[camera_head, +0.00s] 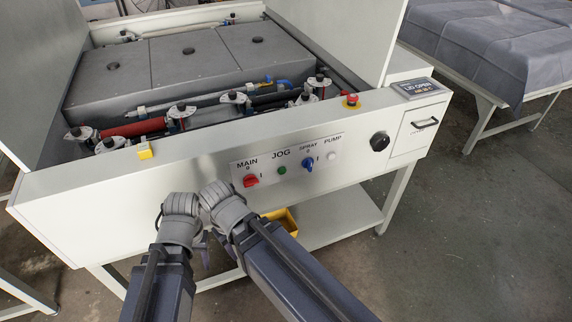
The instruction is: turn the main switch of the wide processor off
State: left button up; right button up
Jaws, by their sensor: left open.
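The wide processor (100,198) has a pale front panel with a label strip. Its main switch (250,181) is a red knob under the word MAIN, with a 0 mark above it and an I mark to its right. The knob is too small to tell surely which mark it points at. My left gripper (204,252) is mostly hidden behind my grey arm links, low in front of the panel. It is open, below and left of the red knob and apart from it. My right gripper cannot be made out.
Right of the main switch are a green jog button (282,170), a blue spray knob (308,163), a pale pump button (332,155) and a black dial (379,142). A red emergency button (352,100) sits above. The display (417,88) reads LID OPEN. A yellow bin (291,221) stands below.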

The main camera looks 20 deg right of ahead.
aim_at(250, 180)
jog(key=k+l+z, duration=0.35)
jog(key=l, duration=0.25)
jog(key=k+l+z, duration=0.2)
jog(key=k+l, duration=0.05)
jog(key=l, duration=0.1)
